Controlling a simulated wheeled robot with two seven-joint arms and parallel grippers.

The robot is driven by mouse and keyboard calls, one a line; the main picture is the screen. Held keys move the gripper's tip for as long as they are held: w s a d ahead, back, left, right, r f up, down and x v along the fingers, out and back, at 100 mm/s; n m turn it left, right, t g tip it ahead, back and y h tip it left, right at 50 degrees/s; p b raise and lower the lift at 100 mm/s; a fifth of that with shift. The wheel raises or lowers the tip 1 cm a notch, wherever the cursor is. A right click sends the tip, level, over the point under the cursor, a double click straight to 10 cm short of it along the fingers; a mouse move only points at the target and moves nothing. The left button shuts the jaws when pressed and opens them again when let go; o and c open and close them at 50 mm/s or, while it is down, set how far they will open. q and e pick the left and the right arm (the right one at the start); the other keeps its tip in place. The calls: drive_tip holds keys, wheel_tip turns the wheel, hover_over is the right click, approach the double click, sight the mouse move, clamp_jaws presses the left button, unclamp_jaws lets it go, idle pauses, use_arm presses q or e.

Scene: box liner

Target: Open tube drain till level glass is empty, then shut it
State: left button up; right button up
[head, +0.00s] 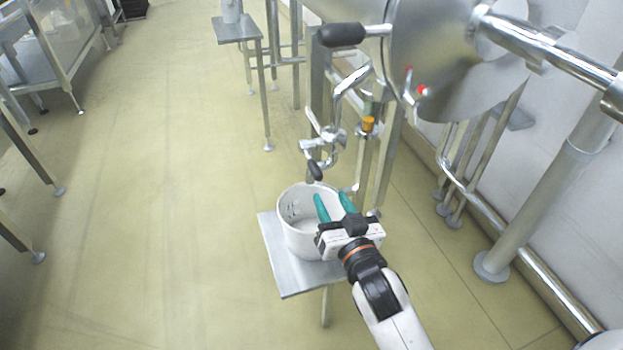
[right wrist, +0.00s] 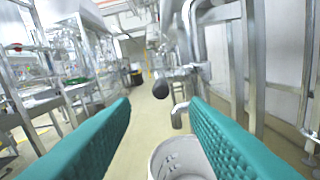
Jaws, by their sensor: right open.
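My right gripper (head: 333,199) is open and empty, its teal fingers over the rim of a white bucket (head: 288,236). The drain's black handle (head: 315,171) sits on a metal valve (head: 326,140), just above and beyond the fingertips. In the right wrist view the handle's round black end (right wrist: 160,89) shows between the two fingers and beyond them, apart from both. A bent metal spout (right wrist: 179,114) stands right of it, above the bucket (right wrist: 181,160). I cannot clearly make out the level glass or its level. My left gripper is not in view.
The bucket stands on a small metal stand (head: 284,278). A large steel vessel (head: 450,60) with a big black handle (head: 342,35) is above right. Steel legs and pipes stand behind the valve. The floor (head: 150,200) to the left is clear.

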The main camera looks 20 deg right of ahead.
sight(310, 160)
drive_tip(key=w, duration=1.1)
drive_tip(key=shift+a+b, duration=0.15)
drive_tip(key=shift+b, duration=0.2)
drive_tip(key=shift+w, duration=0.4)
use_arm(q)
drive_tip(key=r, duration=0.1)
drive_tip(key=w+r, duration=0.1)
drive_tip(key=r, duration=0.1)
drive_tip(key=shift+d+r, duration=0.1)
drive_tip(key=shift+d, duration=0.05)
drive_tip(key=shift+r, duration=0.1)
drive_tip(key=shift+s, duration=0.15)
use_arm(e)
clamp_jaws()
